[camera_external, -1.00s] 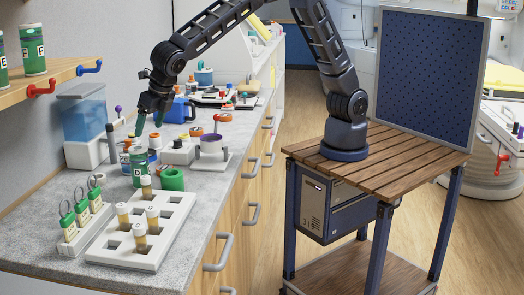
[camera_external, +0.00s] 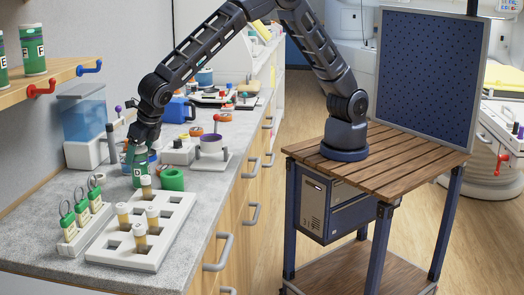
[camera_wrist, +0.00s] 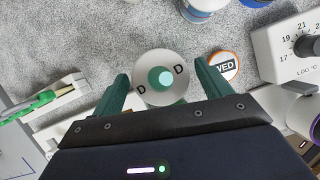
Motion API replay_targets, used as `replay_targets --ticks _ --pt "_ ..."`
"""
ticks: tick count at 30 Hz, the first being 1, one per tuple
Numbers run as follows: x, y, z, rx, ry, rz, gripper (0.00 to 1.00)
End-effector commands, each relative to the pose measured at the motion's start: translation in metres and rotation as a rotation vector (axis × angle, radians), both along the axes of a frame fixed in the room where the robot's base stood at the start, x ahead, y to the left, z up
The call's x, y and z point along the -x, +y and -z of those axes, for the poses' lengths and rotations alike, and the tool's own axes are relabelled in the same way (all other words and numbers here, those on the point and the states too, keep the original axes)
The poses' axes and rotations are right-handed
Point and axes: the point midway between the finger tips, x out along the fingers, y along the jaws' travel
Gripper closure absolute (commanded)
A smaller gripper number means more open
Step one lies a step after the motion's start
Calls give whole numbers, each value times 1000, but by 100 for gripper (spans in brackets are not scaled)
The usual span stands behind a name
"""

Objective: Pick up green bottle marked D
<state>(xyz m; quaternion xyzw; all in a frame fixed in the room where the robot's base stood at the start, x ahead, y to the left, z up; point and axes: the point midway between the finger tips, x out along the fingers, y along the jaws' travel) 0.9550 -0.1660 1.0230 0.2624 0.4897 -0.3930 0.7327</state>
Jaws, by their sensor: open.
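The green bottle marked D (camera_external: 138,172) stands upright on the counter, behind the white vial tray. In the wrist view its round pale top (camera_wrist: 160,62) shows two letters D and a green centre. My gripper (camera_external: 138,150) points down at the top of the bottle. In the wrist view my open gripper (camera_wrist: 162,78) has one green finger on each side of the bottle, with a small gap visible on both sides. In the external view the fingers partly hide the bottle's upper part.
The white tray (camera_external: 118,262) with several vials lies in front. A rack (camera_external: 72,244) of green tubes is at front left. An orange-rimmed cap (camera_wrist: 224,66) lies close to the right finger.

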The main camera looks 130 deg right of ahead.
Motion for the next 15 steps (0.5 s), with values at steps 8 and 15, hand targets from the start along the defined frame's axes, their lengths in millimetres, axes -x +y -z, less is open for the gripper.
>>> replay_targets --ticks 8,15 --pt "-6 -12 31 0 0 0 23" --pt "-7 -13 32 -1 -1 1 25"
